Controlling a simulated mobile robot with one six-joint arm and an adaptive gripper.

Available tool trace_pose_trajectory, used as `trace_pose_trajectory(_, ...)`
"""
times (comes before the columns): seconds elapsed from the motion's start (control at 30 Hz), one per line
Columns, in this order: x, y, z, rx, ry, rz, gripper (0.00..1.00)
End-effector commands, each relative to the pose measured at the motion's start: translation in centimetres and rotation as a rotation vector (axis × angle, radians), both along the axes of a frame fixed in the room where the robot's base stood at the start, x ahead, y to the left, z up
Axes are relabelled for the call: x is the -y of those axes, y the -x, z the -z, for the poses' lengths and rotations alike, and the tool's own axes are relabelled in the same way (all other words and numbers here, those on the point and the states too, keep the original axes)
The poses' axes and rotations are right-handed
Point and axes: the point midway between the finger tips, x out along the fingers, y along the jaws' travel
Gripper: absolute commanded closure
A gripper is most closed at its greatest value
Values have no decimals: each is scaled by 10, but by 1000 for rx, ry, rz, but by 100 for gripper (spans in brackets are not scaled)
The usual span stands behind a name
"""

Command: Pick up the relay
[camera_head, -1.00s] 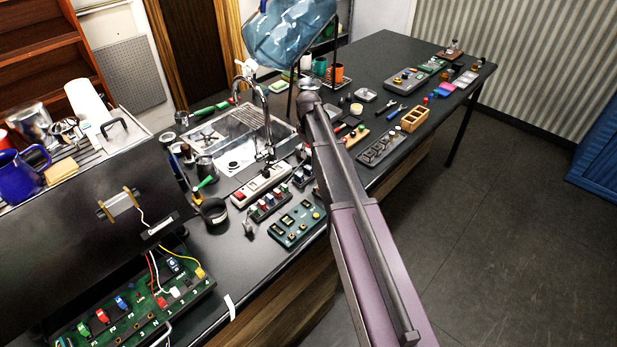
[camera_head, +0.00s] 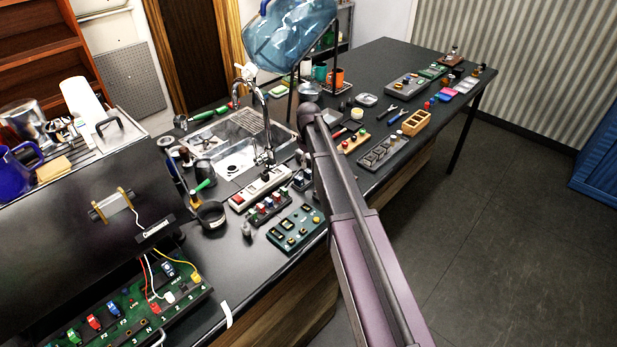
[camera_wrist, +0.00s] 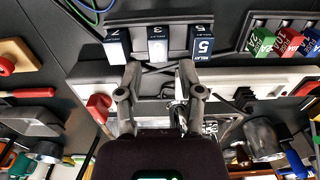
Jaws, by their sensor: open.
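A fuse rack (camera_head: 267,208), a white power strip (camera_head: 259,188) and a green panel (camera_head: 296,229) crowd the rack. The brewer's opened circuit board (camera_head: 125,315) is at lower left. A sink (camera_head: 235,150) and water bottle (camera_head: 290,35) lie beyond. Floor at right is clear.

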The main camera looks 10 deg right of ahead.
Motion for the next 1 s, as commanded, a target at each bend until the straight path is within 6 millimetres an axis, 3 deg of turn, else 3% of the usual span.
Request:
trace_pose_trajectory(0.7, 2, 0, 48, 0, 0, 0, 51)
trace_pose_trajectory(1.0, 2, 0, 52, 0, 0, 0, 51)
